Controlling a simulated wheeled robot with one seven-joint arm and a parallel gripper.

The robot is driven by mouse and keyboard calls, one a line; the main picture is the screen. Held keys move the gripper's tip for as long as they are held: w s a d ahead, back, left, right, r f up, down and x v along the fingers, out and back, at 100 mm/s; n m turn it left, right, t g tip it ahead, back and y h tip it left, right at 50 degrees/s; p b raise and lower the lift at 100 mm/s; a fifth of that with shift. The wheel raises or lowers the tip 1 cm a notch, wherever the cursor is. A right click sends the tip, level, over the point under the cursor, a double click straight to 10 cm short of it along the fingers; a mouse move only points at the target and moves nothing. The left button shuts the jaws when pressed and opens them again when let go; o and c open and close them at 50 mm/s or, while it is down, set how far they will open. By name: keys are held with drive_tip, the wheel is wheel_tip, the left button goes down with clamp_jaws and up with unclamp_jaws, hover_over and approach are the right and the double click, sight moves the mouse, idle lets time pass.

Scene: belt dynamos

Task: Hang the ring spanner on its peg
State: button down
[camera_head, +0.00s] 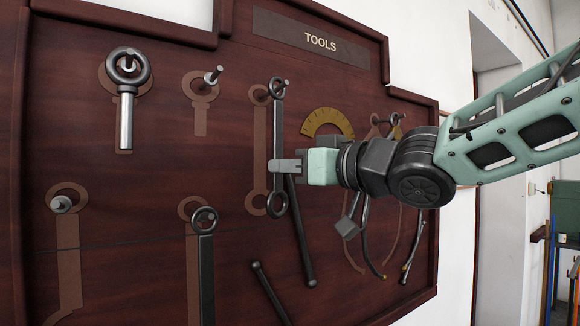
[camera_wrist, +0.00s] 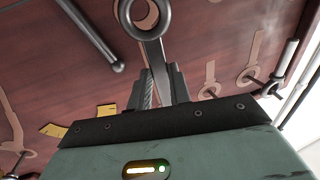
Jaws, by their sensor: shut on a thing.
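The ring spanner (camera_head: 278,140) is a long dark grey bar with a ring at each end. It hangs roughly upright in front of the dark red tool board, just right of a light brown spanner outline (camera_head: 259,150). Its upper ring overlaps the peg (camera_head: 286,83) in the head view; I cannot tell whether the ring is around the peg or in front of it. My gripper (camera_head: 285,166) is shut on the shank, low on its middle. In the wrist view the shank (camera_wrist: 155,50) runs between the jaws (camera_wrist: 160,85), with one ring beyond them.
An eye-ended tool (camera_head: 126,120) and a dark ring tool (camera_head: 206,265) hang on other pegs at left. A bare peg (camera_head: 213,76) sticks out near the top. A dark bar (camera_head: 301,235) and a brass arc (camera_head: 328,121) are close to my gripper.

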drive_tip(key=c, duration=1.2)
unclamp_jaws()
drive_tip(key=p+v, duration=0.3)
drive_tip(key=v, duration=0.9)
